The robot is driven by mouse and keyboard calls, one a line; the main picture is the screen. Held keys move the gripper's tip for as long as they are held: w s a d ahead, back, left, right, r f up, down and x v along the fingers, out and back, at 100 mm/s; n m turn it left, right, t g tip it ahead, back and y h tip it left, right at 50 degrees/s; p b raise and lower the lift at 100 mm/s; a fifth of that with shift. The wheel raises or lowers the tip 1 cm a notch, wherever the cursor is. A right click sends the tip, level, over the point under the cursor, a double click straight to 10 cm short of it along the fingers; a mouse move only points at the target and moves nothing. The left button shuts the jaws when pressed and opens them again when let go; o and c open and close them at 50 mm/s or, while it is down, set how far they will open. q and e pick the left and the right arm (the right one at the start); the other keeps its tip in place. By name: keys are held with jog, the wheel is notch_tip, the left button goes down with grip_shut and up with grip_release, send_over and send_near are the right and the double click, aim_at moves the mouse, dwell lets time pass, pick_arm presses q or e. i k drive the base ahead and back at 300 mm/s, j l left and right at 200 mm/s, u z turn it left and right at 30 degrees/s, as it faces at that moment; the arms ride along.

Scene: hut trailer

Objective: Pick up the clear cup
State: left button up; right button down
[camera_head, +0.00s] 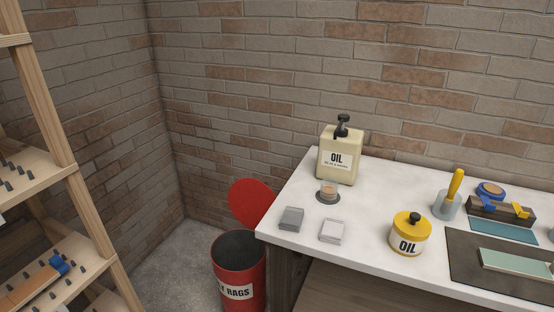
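A small clear cup (328,188) with a tan or orange content stands on a dark round base (322,198) near the back left of the white table (366,190). It is just in front of the cream oil can (340,153). A second see-through container (446,207), pale blue, stands farther right with a yellow-handled tool (455,182) in it. Neither of my grippers shows in the head view.
A grey block (291,219) and a clear-white block (332,231) lie near the left front edge. A yellow oil pot (409,232) stands at the middle. A dark mat (470,268) lies right. An open red rag bin (240,274) and wooden shelf (50,175) stand left.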

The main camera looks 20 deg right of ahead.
aim_at(328, 192)
jog(key=k+z, duration=0.15)
jog(key=z, duration=0.95)
jog(key=i+j+z, duration=0.1)
jog(key=i+j, duration=0.15)
